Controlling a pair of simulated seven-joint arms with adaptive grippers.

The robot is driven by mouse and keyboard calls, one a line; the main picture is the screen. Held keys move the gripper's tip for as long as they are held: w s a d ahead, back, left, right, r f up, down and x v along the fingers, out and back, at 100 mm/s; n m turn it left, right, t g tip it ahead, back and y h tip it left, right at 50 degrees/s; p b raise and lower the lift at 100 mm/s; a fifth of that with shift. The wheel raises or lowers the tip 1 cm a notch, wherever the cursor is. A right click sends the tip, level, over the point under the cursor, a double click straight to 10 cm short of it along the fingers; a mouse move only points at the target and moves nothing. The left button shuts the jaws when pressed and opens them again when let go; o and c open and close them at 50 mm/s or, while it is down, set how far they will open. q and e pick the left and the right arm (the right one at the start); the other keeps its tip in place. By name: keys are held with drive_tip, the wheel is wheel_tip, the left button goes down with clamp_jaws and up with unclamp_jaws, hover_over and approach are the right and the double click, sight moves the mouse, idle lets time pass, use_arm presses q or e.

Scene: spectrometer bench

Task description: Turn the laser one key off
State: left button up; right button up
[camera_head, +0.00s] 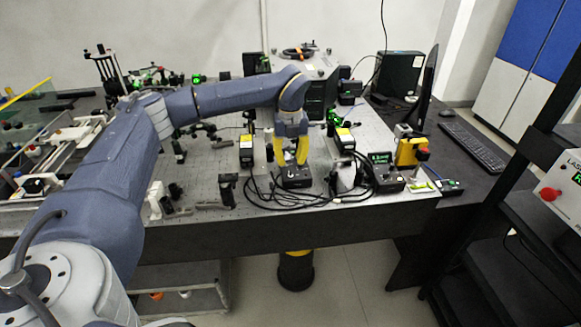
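My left gripper (291,163) reaches across the bench and points down, with its two yellow fingers just above or at the top of a small black control box (296,182). A gap shows between the fingers. A key on the box cannot be made out at this size, and the fingers cover part of the box top, so I cannot tell whether they grip anything. A second black box with a green display (383,160) stands to the right. My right gripper is not in view.
Black cables (262,192) loop around the control box. Yellow-and-black units (246,151) stand nearby on the perforated optical table (205,180). A yellow device (407,152) is at the right. A rack box with a red button (549,193) stands at the far right.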

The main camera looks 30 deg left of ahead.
sight(290, 169)
use_arm(q)
wheel_tip(290, 169, up, 8)
drive_tip(key=shift+f, duration=0.25)
idle(0.5)
